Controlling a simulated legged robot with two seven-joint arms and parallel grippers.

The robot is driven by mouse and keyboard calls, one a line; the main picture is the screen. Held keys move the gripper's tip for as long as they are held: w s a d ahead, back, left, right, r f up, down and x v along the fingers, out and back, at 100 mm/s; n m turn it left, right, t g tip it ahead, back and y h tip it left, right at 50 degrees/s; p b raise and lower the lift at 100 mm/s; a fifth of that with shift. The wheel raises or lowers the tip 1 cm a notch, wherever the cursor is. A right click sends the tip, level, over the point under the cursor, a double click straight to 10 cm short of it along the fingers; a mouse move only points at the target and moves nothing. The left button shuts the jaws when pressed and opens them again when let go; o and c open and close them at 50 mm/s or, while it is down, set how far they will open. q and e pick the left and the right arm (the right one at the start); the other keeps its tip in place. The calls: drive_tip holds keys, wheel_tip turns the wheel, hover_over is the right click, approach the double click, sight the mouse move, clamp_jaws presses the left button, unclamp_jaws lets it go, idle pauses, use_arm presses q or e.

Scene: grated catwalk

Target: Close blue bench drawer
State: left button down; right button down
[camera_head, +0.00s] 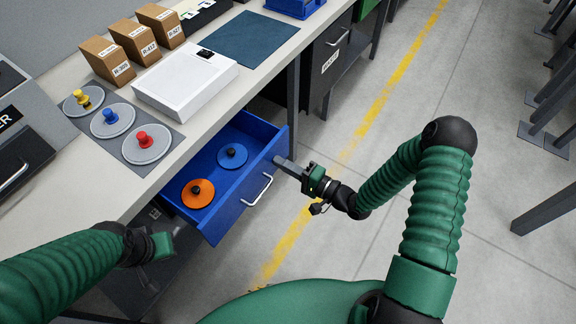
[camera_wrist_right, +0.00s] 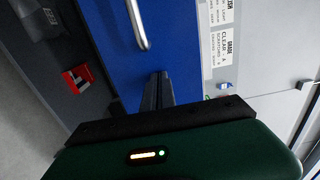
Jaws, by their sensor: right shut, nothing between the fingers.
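The blue drawer (camera_head: 217,218) stands pulled out from under the bench. An orange disc (camera_head: 198,194) and a blue disc (camera_head: 232,155), each with a dark knob, lie in it. Its silver handle (camera_head: 258,190) is on the front panel and also shows in the right wrist view (camera_wrist_right: 138,25). My right gripper (camera_head: 278,160) is shut and empty, its fingertips at the drawer front near the far end, beyond the handle. In the right wrist view its fingers (camera_wrist_right: 158,88) overlap the blue front; contact cannot be told. My left gripper (camera_head: 172,240) is by the bench's front edge, its jaws unclear.
The bench top (camera_head: 250,85) holds cardboard boxes (camera_head: 157,26), a white flat device (camera_head: 187,82), a dark blue mat (camera_head: 240,38) and a grey plate with three knobbed discs (camera_head: 112,122). A dark cabinet (camera_head: 328,60) stands beyond the drawer.

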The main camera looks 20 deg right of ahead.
drive_tip(key=b+x, duration=0.1)
drive_tip(key=x, duration=1.4)
drive_tip(key=shift+s+a+b, duration=0.1)
drive_tip(key=shift+a+b, duration=0.05)
drive_tip(key=shift+b, duration=0.2)
drive_tip(key=shift+r, duration=0.2)
